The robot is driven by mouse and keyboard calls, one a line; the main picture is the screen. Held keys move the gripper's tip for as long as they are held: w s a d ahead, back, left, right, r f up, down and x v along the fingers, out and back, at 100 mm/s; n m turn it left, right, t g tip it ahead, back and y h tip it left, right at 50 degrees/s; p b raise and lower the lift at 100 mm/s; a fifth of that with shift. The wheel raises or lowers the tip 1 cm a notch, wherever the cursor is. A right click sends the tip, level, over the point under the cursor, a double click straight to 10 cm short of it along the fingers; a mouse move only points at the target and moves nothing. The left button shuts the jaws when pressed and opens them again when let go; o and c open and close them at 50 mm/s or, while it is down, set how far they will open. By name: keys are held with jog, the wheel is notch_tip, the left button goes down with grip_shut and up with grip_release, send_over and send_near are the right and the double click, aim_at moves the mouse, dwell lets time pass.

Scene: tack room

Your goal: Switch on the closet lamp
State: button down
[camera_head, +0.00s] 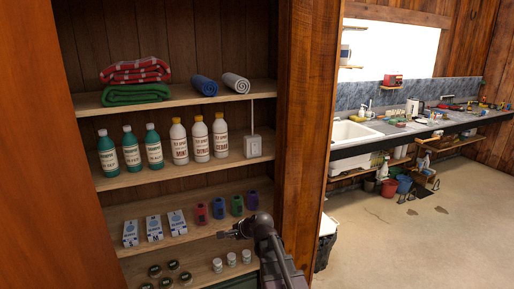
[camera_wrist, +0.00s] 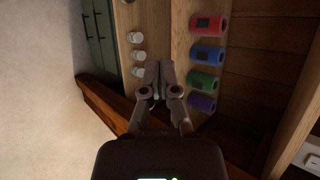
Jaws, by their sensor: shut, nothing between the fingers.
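A white switch box (camera_head: 252,146) with a pale cord running up from it is at the right end of the closet's middle shelf. A pale box at the lower right edge of the wrist view (camera_wrist: 313,161) looks like the same one, partly cut off. No lamp is clearly visible. My gripper (camera_head: 224,235) is shut and empty, in front of the lower shelves, below the switch box and apart from it. In the wrist view my gripper (camera_wrist: 153,78) points toward a shelf edge, between the small white jars and the coloured rolls.
White and green bottles (camera_head: 200,139) stand left of the switch box. Red, blue, green and purple rolls (camera_head: 219,209) and small white jars (camera_head: 232,259) are close to my gripper. The closet's right post (camera_head: 304,130) stands beside the shelves. Open floor (camera_head: 400,240) lies to the right.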

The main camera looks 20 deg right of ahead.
jog(key=w+d+r+m+t+h+p, duration=0.1)
jog(key=w+d+r+m+t+p, duration=0.5)
jog(key=d+r+m, duration=0.5)
jog(key=m+t+h+p, duration=0.2)
jog(key=m+h+p, duration=0.15)
jog(key=m, duration=0.55)
send_near(255, 153)
jog(key=s, duration=0.6)
jog(key=shift+r, duration=0.4)
jog(key=w, duration=0.4)
jog(key=w+f+b, duration=0.1)
jog(key=w, duration=0.4)
jog(key=w+b, duration=0.1)
jog(key=w, duration=0.3)
jog(key=shift+w+f, duration=0.35)
jog(key=shift+w+f, duration=0.15)
jog(key=shift+w, duration=0.2)
jog(key=shift+s, duration=0.15)
